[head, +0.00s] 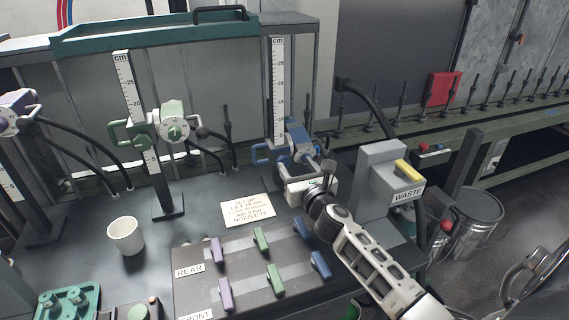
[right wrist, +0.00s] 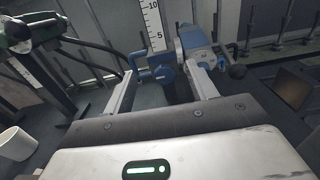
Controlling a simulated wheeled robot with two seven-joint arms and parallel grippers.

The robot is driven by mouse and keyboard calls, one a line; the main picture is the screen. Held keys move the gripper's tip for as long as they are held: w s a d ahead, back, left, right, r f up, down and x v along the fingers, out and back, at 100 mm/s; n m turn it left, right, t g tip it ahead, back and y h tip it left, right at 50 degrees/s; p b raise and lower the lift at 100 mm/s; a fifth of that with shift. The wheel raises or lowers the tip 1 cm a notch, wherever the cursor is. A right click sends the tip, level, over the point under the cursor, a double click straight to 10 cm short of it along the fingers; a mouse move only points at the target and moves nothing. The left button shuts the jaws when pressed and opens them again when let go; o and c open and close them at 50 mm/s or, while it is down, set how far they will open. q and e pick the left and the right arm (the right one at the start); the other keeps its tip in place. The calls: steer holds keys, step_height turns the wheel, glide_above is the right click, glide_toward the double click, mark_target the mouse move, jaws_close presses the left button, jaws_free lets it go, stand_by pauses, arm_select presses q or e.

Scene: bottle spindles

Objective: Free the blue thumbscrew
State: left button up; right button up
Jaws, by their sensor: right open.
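The blue-fitted carriage (head: 297,142) sits low on the right-hand ruler stand (head: 278,90), with a blue loop handle on its left side. In the right wrist view the blue loop (right wrist: 155,73) and blue carriage body (right wrist: 194,42) lie ahead, beyond and between my fingers. I cannot clearly tell the blue thumbscrew apart from the other blue parts. My right gripper (head: 311,186) is open and empty, just in front of the blue carriage and apart from it as far as I can see. Its two fingers (right wrist: 162,88) are spread wide. My left gripper is not in view.
A grey waste unit (head: 384,170) with a yellow lever stands right of my gripper. Below lies a switch panel (head: 200,255) with purple, green and blue levers. A green-fitted stand (head: 175,132), a note card (head: 246,210) and a white cup (head: 126,236) are to the left.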

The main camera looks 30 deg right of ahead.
glide_toward(284, 162)
steer(key=x, duration=0.4)
steer(key=b+x, duration=0.1)
steer(key=x, duration=0.2)
steer(key=shift+f, duration=0.25)
steer(key=shift+w+d+r, duration=0.1)
steer(key=shift+w+d, duration=0.15)
steer(key=shift+w, duration=0.4)
steer(key=shift+c, duration=0.4)
steer(key=c, duration=0.9)
